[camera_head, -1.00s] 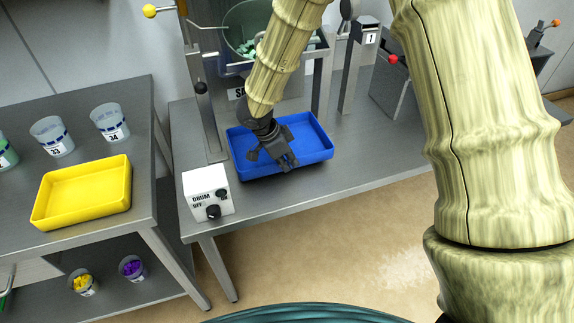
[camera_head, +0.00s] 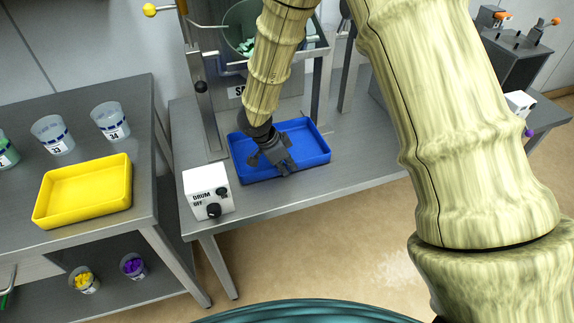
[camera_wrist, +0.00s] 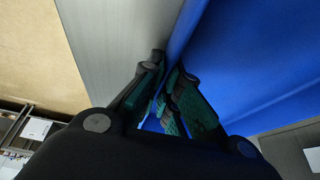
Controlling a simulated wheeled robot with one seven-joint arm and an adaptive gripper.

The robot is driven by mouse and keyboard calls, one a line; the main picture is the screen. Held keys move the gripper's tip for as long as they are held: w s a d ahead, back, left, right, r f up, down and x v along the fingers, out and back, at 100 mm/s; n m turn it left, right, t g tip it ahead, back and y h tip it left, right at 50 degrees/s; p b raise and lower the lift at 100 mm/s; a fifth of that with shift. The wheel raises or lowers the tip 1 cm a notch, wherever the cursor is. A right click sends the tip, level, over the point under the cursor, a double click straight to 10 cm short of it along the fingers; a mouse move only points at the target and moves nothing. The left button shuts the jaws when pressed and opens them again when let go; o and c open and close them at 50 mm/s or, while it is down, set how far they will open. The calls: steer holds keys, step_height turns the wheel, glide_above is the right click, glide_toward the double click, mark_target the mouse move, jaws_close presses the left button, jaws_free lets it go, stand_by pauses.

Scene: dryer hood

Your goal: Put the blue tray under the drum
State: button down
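The blue tray (camera_head: 308,141) lies on the grey metal table, in front of the drum stand. My gripper (camera_head: 284,168) is at the tray's near wall, pointing down. In the wrist view, my gripper's fingers (camera_wrist: 170,92) are on either side of the blue tray's wall (camera_wrist: 184,32) and look closed on it. The contact itself is partly hidden by the fingers. The drum (camera_head: 232,30), a dark greenish vessel with pale green pieces inside, sits in the stand behind and above the tray. My arm hides part of it.
A white DRUM switch box (camera_head: 208,192) stands left of the tray at the table's front edge. Stand posts (camera_head: 203,115) rise behind the tray. A yellow tray (camera_head: 85,190) and several cups are on the left table. The table right of the tray is clear.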

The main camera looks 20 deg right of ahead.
steer(key=c, duration=1.6)
jaws_free()
steer(key=shift+c, duration=0.2)
steer(key=shift+v, duration=3.9)
